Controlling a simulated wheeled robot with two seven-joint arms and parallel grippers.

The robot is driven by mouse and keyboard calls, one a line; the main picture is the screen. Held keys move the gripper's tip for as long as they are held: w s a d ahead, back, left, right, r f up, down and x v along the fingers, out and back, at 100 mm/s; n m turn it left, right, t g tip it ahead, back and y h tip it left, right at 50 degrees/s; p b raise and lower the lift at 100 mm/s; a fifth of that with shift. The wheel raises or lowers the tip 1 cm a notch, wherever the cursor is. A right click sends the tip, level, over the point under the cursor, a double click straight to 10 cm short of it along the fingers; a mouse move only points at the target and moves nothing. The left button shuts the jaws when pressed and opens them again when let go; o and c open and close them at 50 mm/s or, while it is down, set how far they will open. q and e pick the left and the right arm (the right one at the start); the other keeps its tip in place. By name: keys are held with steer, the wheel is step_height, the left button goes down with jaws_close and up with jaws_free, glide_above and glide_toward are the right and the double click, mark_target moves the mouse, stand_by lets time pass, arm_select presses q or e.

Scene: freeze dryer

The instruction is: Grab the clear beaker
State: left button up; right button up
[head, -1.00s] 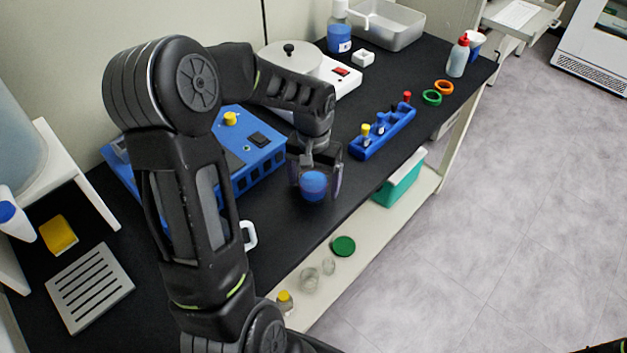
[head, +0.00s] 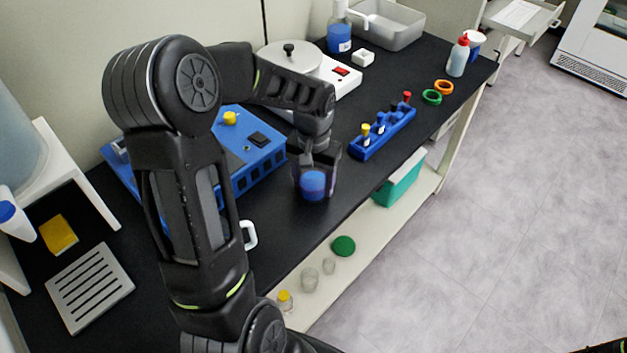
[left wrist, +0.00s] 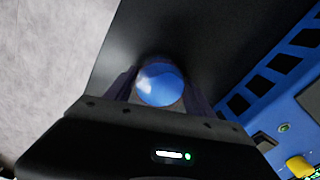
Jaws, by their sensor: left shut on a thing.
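The clear beaker (head: 312,185) with blue liquid stands on the black bench near its front edge. It also shows in the left wrist view (left wrist: 160,85), seen from above between the fingers. My left gripper (head: 316,177) reaches down around it, with one finger on each side, and is shut on it. The fingers hide part of the beaker's sides. I cannot tell whether its base touches the bench.
A blue device (head: 250,155) stands close to the left of the beaker. A blue tube rack (head: 382,134) is to its right. A white device with a round top (head: 345,80) stands behind. Glassware and a green lid (head: 344,246) sit on the lower shelf.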

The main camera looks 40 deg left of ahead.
arm_select(q)
steer(key=c, duration=0.4)
steer(key=shift+r, duration=0.15)
step_height(320, 180, up, 10)
stand_by(1.1)
stand_by(0.6)
